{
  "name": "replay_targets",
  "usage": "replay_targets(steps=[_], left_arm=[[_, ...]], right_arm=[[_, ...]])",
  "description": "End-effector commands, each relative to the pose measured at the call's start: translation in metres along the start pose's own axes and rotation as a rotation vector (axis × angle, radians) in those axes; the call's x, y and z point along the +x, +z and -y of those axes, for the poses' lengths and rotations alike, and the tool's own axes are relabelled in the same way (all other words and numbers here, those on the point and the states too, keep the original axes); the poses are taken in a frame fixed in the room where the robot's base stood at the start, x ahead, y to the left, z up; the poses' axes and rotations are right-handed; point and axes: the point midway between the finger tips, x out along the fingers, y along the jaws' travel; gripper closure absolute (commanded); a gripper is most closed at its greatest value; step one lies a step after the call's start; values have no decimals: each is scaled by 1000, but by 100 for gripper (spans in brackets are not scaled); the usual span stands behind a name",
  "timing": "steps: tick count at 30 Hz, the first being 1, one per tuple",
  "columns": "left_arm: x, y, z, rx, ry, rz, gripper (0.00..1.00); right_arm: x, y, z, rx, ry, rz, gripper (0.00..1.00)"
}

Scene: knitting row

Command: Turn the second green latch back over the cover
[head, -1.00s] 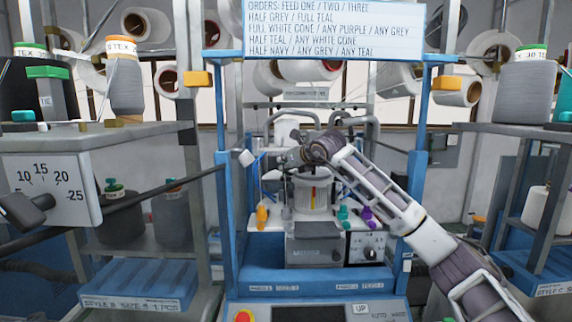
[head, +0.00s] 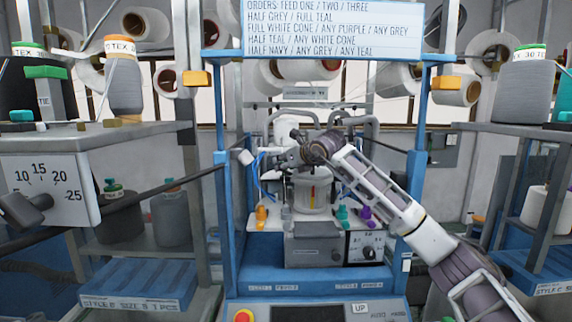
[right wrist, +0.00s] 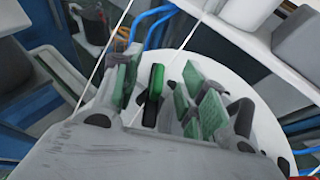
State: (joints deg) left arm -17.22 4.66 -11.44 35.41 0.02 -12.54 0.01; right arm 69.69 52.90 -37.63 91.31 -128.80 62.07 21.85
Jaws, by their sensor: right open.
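My right gripper (right wrist: 168,92) is open in the right wrist view, with green-padded fingers on either side. A narrow green latch (right wrist: 155,88) with a dark lower part stands between the fingers, apart from both as far as I can see. Behind it is the pale round top (right wrist: 262,88), which looks like the cover. In the head view my right arm reaches in from the right, and its gripper (head: 288,158) is over the white cylinder (head: 312,196) of the machine. The arm hides much of the cylinder's top, and the latches cannot be made out there. My left gripper is not in view.
A blue frame (head: 229,200) surrounds the machine. Orange (head: 261,214), teal (head: 342,213) and purple (head: 366,214) pieces stand at the cylinder's foot. Blue tubes (right wrist: 150,32) run close beyond the round top. Shelves with yarn cones (head: 123,75) flank both sides.

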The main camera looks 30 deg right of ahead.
Motion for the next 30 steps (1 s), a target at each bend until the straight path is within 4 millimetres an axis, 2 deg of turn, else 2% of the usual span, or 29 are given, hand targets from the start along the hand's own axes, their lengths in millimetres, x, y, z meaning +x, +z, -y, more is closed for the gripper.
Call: replay_targets(steps=[8, 30], left_arm=[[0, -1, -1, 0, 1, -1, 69], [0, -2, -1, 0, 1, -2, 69]], right_arm=[[-17, 0, 1, -1, -2, 1, 58], [-106, -1, 1, 0, -2, -1, 58]])
